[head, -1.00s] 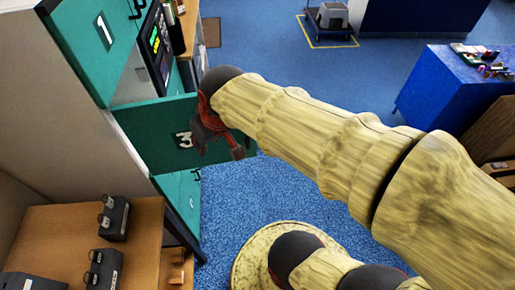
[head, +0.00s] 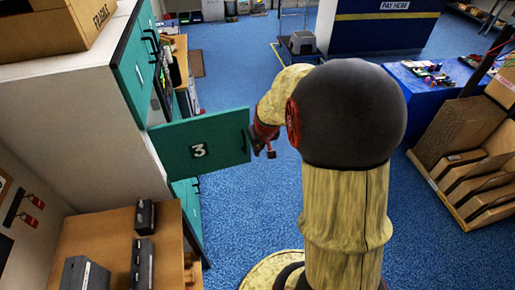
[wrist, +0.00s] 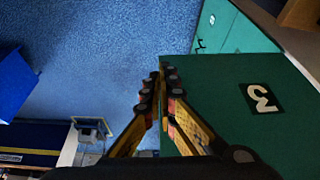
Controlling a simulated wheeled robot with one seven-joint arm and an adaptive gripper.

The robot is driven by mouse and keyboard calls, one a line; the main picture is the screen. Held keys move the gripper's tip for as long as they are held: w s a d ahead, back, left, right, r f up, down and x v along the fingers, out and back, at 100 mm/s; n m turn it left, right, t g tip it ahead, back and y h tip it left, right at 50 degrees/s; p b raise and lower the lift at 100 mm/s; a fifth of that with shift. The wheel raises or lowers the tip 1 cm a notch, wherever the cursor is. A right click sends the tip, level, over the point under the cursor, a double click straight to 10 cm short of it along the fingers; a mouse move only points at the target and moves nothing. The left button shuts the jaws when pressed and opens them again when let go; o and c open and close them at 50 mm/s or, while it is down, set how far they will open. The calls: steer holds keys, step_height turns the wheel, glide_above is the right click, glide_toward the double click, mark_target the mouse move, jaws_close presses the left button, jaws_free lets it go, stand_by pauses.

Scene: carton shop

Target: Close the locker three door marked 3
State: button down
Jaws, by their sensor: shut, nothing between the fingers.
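The green locker door marked 3 (head: 208,148) stands open, swung out from the locker (head: 72,85) with its number facing my head camera. A dark handle shows near its free right edge. My gripper (head: 267,152) is just right of that edge, shut and empty, partly hidden by my arm. In the wrist view the closed fingers (wrist: 161,82) overlap the edge of the door (wrist: 235,105), with its 3 to their right. I cannot tell whether they touch it.
Other green doors (head: 133,66) above look shut. A wooden bench (head: 105,225) with dark devices stands at lower left. A blue table (head: 425,85) and a cardboard rack (head: 465,165) stand at right.

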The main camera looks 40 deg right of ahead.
steer(key=w+d+f, duration=0.3)
steer(key=w+f, duration=0.3)
steer(key=f, duration=0.1)
steer(key=shift+w, duration=0.2)
steer(key=shift+f, duration=0.15)
